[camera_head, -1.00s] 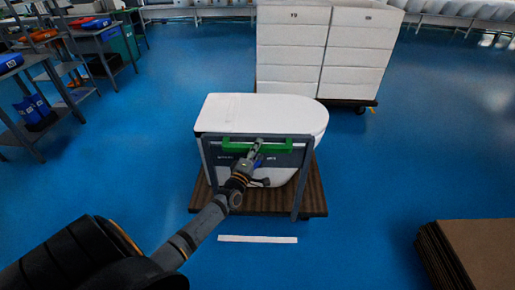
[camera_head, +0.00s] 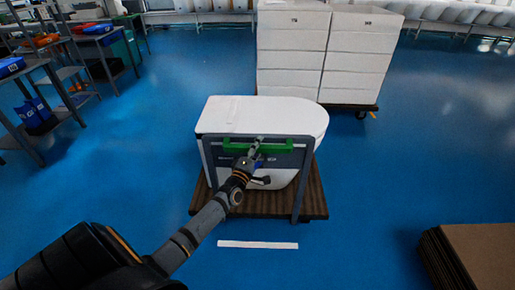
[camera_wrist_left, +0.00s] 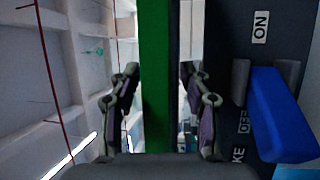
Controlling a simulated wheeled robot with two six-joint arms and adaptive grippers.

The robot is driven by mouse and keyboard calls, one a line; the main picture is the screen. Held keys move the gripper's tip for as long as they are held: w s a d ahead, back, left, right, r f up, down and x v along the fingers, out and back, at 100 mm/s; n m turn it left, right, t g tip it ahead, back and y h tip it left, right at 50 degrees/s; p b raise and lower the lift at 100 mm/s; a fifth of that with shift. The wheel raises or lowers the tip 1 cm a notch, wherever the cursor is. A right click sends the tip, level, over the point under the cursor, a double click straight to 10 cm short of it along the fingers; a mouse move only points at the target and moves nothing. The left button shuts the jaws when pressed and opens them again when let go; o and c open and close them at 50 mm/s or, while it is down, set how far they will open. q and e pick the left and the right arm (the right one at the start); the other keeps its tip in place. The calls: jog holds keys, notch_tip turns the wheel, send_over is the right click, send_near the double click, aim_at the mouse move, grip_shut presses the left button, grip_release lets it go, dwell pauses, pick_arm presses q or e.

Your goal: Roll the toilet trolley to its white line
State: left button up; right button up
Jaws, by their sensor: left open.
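The toilet trolley (camera_head: 313,204) stands ahead of me, a brown wooden deck with a grey frame and a white toilet (camera_head: 265,115) on top. A green handle bar (camera_head: 284,147) runs across the frame; it also fills the middle of the left wrist view (camera_wrist_left: 155,80). My left gripper (camera_head: 254,150) is at the handle, its open fingers (camera_wrist_left: 158,105) on both sides of the bar. A blue brake lever (camera_wrist_left: 282,115) beside ON and OFF labels shows at the right of the wrist view. The white line (camera_head: 258,245) lies on the floor on the near side of the trolley. My right gripper is out of view.
A trolley of stacked white boxes (camera_head: 292,55) stands behind the toilet trolley. Stacked brown boards (camera_head: 475,250) lie at the lower right. Grey shelves with bins (camera_head: 40,95) line the left. The blue floor around the line is clear.

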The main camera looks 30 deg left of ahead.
pick_arm(q)
jog(key=v, duration=1.2)
jog(key=shift+a, duration=0.1)
jog(key=s+f+m+g+h+p, duration=0.1)
jog(key=s+f+m+g+p, duration=0.25)
jog(key=f, duration=0.65)
jog(key=s+f+m+g, duration=0.35)
jog(key=s+f, duration=0.25)
jog(key=f, duration=0.3)
jog(key=s+f+m+g+h+p, duration=0.1)
jog(key=s+f+m+g+p, duration=0.2)
jog(key=f, duration=0.7)
jog(key=s+d+f+m+g, duration=0.2)
jog(key=s+f+m+g, duration=0.1)
jog(key=s, duration=0.6)
jog(key=s+d+f+m+g+p, duration=0.1)
jog(key=s+d+f+m+g, duration=0.1)
jog(key=s+f, duration=0.3)
jog(key=s+d+f+m+g, duration=0.3)
jog(key=s+d+f+m, duration=0.1)
jog(key=s, duration=1)
jog(key=shift+d+f+g+p, duration=0.2)
jog(key=shift+f+g+p, duration=0.15)
jog(key=shift+f, duration=0.2)
